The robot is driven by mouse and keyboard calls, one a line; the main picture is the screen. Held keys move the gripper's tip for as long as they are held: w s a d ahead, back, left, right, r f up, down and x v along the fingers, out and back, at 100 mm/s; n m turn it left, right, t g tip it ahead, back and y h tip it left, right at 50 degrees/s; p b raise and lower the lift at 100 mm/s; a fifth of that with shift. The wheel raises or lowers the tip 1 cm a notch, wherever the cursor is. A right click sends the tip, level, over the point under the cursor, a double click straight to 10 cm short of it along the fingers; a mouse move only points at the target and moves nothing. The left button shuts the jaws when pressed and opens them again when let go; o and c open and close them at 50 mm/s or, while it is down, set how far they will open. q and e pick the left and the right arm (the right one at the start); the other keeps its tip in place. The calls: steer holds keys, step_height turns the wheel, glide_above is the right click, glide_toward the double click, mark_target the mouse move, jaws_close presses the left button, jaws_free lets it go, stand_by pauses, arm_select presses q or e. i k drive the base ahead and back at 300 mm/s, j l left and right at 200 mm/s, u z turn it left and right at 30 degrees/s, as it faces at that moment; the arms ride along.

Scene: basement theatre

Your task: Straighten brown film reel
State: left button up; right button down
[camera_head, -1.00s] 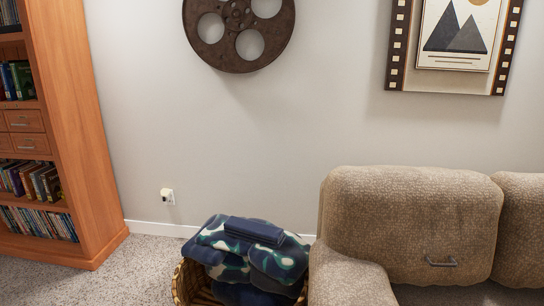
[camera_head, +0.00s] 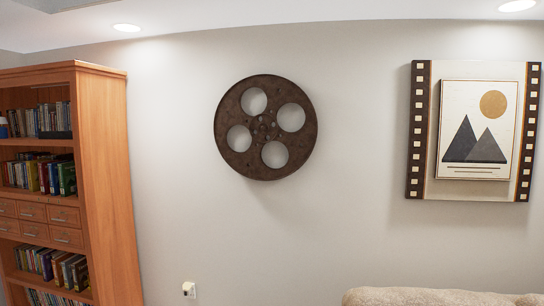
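The brown film reel (camera_head: 232,105) hangs on the grey wall, left of the picture's middle. It is a dark round disc with several round holes, through which the wall shows, and a small hub at its centre. Whether it is tilted is hard to tell from its round shape. Neither of my grippers shows in the head view, and nothing touches the reel.
A wooden bookcase (camera_head: 108,180) with books and drawers stands at the left. A framed mountain picture with film-strip edges (camera_head: 420,130) hangs at the right. The top of a beige sofa (camera_head: 430,297) shows at the lower right. A wall outlet (camera_head: 189,290) is low on the wall.

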mark_target(290, 93)
steer(key=u, duration=0.6)
steer(key=i+j, duration=0.15)
steer(key=j, duration=0.25)
steer(key=i+j+u, duration=0.15)
steer(key=j, duration=0.2)
steer(key=i+j, duration=0.2)
steer(key=j, duration=0.2)
steer(key=i+j+u, duration=0.1)
steer(key=j, duration=0.25)
steer(key=i+j+u, duration=0.45)
steer(key=i, duration=0.3)
steer(key=i+u, duration=0.2)
steer(key=i, duration=0.15)
steer(key=i+z, duration=0.35)
steer(key=i, duration=0.25)
steer(key=i+j+z, duration=0.35)
steer(key=i, duration=0.25)
steer(key=i+l, duration=0.05)
steer(key=l, duration=0.05)
